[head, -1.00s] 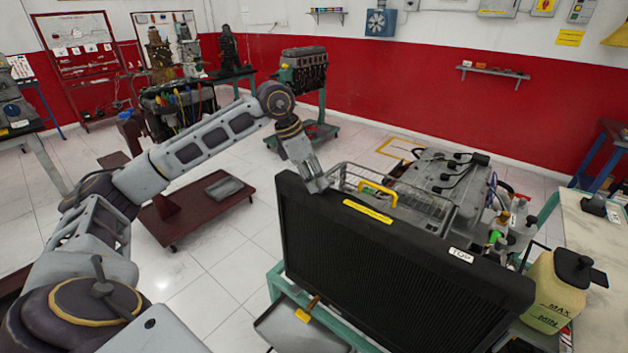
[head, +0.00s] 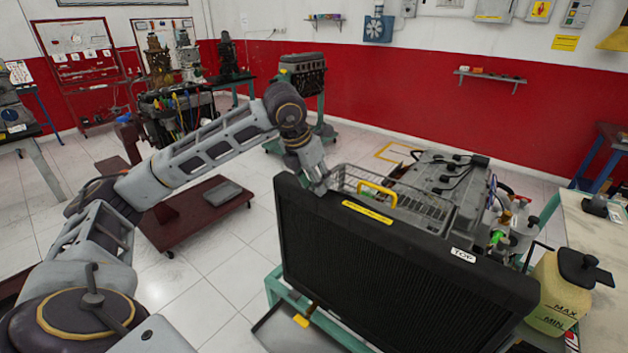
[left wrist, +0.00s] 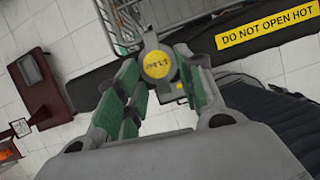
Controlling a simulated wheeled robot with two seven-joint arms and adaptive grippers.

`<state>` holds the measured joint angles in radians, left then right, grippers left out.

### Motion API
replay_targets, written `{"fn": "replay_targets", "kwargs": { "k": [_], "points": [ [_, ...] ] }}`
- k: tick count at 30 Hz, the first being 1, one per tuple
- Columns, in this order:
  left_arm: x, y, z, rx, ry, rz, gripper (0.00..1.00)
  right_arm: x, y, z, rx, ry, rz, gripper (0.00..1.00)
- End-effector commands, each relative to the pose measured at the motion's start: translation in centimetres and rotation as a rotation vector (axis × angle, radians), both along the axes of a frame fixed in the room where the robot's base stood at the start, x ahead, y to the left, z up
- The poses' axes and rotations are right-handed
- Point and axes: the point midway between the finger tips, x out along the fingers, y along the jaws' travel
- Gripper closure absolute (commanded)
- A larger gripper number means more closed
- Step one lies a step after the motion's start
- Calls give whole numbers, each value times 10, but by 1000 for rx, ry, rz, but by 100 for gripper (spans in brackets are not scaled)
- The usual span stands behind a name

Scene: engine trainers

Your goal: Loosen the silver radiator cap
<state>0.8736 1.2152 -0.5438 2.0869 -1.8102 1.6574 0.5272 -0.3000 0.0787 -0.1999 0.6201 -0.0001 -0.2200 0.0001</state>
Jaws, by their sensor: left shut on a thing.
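The radiator cap (left wrist: 157,65) is silver with a round yellow label. It sits at the top edge of the black radiator (head: 390,265). My left gripper (head: 319,186) reaches down onto the radiator's top left corner. In the left wrist view the green-padded fingers (left wrist: 158,72) stand on either side of the cap, shut on it. In the head view the gripper hides the cap. My right gripper is not in view.
A yellow "DO NOT OPEN HOT" label (left wrist: 266,28) lies beside the cap. A wire guard (head: 425,208) and yellow handle (head: 378,192) stand close behind the radiator. A coolant bottle (head: 552,298) is at the right. A low red cart (head: 190,225) is on the floor left.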

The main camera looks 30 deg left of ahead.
Motion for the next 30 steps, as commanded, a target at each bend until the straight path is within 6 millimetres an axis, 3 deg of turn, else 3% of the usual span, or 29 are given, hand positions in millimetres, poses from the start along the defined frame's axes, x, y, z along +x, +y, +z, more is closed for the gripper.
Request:
{"fn": "replay_targets", "kwargs": {
  "k": [23,24,28,30],
  "points": [
    [0,-2,0,0,1,103,87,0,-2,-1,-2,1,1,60],
    [0,-2,0,0,1,103,59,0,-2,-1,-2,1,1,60],
    [0,-2,0,0,1,102,42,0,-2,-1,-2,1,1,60],
    [0,-2,0,0,1,102,42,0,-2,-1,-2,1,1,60]
  ]
}}
